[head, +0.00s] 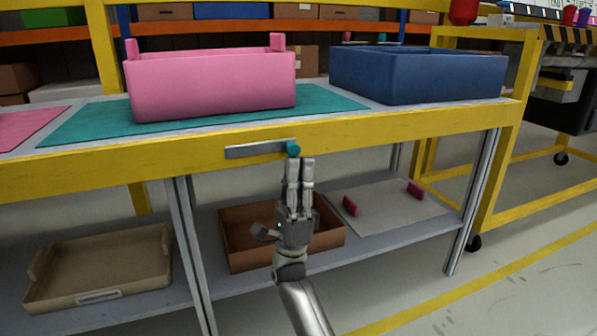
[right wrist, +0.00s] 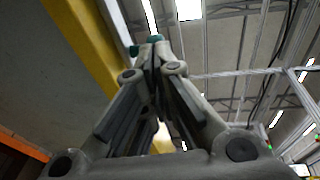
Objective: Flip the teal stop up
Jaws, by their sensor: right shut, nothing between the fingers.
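The teal stop (head: 293,149) is a small teal knob at the right end of a grey metal bar (head: 255,149) on the yellow front edge of the table. The bar lies nearly level along that edge. My right gripper (head: 300,160) is shut and empty, pointing up, with its fingertips just below the stop; I cannot tell whether they touch. In the right wrist view the shut fingers (right wrist: 152,55) point toward the teal stop (right wrist: 154,38), which is partly hidden behind the tips. My left gripper is not in view.
A pink bin (head: 210,88) stands on a teal mat (head: 80,123) on the table, with a blue bin (head: 420,75) to its right. The lower shelf holds a tan tray (head: 100,268), a brown box (head: 240,255) and a white board (head: 385,215) with pink blocks.

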